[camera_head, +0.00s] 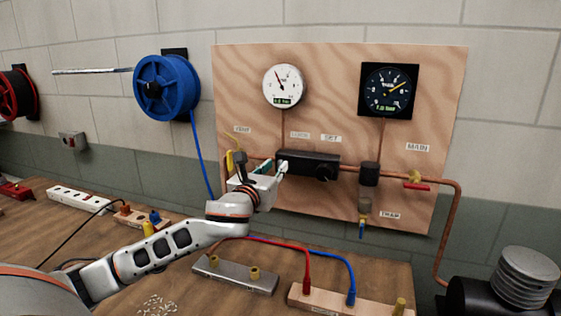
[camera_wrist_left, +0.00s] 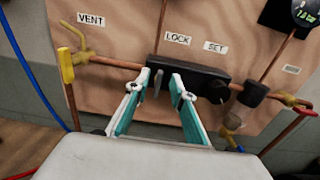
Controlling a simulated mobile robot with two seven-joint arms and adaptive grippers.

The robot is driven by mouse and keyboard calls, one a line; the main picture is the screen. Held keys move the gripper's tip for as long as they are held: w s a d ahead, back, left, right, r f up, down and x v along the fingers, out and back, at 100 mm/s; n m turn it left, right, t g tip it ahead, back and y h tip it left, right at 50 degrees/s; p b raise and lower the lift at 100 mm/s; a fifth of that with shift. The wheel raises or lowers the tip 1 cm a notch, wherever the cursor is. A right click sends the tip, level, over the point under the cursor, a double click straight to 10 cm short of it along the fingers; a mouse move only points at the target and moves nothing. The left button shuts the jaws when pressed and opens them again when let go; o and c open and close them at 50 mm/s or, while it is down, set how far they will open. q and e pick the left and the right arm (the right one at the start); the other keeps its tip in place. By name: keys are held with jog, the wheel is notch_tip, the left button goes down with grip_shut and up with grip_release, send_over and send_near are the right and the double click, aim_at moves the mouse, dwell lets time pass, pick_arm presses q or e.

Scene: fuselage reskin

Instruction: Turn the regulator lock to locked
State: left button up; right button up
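The black regulator (camera_head: 309,164) is mounted on the wooden panel, with a round knob (camera_wrist_left: 218,92) at its right end under the SET label (camera_wrist_left: 214,47). A small grey lock lever (camera_wrist_left: 157,82) sticks out below the LOCK label (camera_wrist_left: 177,38), pointing roughly up and down in the left wrist view. My left gripper (camera_head: 276,167) is at the regulator's left end. In the left wrist view its teal fingers (camera_wrist_left: 162,86) are apart, with the lever in the gap between the tips. I cannot tell whether a finger touches it. My right gripper is out of view.
A copper pipe (camera_head: 440,182) runs along the panel (camera_head: 230,75). The yellow vent lever (camera_wrist_left: 66,65) is left of the gripper, and the red-handled main valve (camera_head: 416,185) is to the right. Below are a wooden bench (camera_head: 180,285) and cabled terminal blocks (camera_head: 236,274).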

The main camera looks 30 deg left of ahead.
aim_at(279, 163)
pick_arm(q)
jog(key=x, duration=0.2)
jog(key=shift+w+a, duration=0.1)
jog(key=shift+w, duration=0.3)
jog(key=shift+w+a, duration=0.1)
jog(key=shift+w, duration=0.7)
grip_shut()
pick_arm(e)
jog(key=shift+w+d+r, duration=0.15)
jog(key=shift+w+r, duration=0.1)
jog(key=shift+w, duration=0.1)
